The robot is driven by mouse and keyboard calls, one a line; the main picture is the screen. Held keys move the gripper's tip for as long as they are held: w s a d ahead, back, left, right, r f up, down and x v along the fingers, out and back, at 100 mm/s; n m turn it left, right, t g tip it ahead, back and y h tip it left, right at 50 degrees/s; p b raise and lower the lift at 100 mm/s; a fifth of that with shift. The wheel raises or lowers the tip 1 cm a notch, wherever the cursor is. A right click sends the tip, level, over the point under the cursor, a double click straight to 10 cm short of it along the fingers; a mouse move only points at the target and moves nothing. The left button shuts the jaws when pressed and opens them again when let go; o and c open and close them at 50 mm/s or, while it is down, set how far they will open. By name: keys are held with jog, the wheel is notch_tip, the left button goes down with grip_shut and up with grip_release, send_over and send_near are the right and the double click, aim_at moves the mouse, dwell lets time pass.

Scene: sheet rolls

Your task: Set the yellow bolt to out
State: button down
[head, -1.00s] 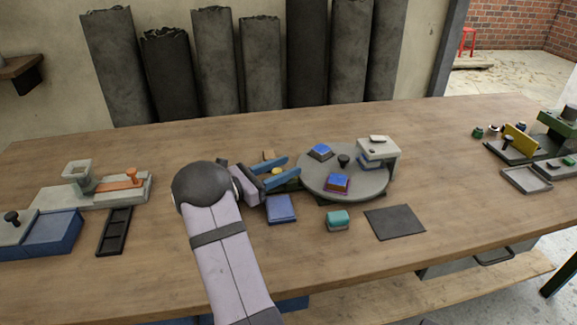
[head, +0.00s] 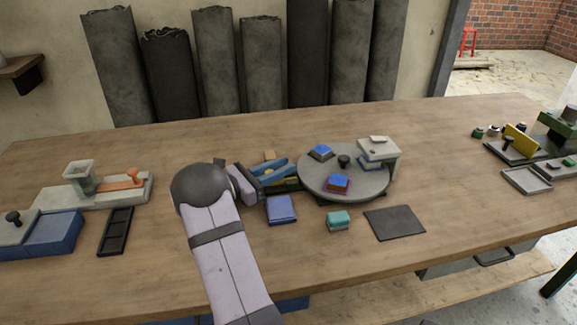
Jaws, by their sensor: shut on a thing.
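My gripper (head: 280,170) reaches in from the left at the left edge of the round grey turntable (head: 345,184). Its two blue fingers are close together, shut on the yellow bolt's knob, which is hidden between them. A dark and yellowish strip (head: 287,186) shows just below the fingers, beside the turntable; I cannot tell whether it is part of the bolt or its base. The bolt's position along its travel cannot be made out.
A blue block (head: 281,209), a teal block (head: 338,220) and a dark mat (head: 394,222) lie in front. A tan block (head: 269,156) is behind the fingers.

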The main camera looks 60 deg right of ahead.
jog(key=shift+w+a, duration=0.4)
jog(key=c, duration=1.5)
grip_release()
jog(key=shift+c, duration=0.2)
jog(key=shift+a, duration=0.1)
jog(key=shift+v, duration=3.6)
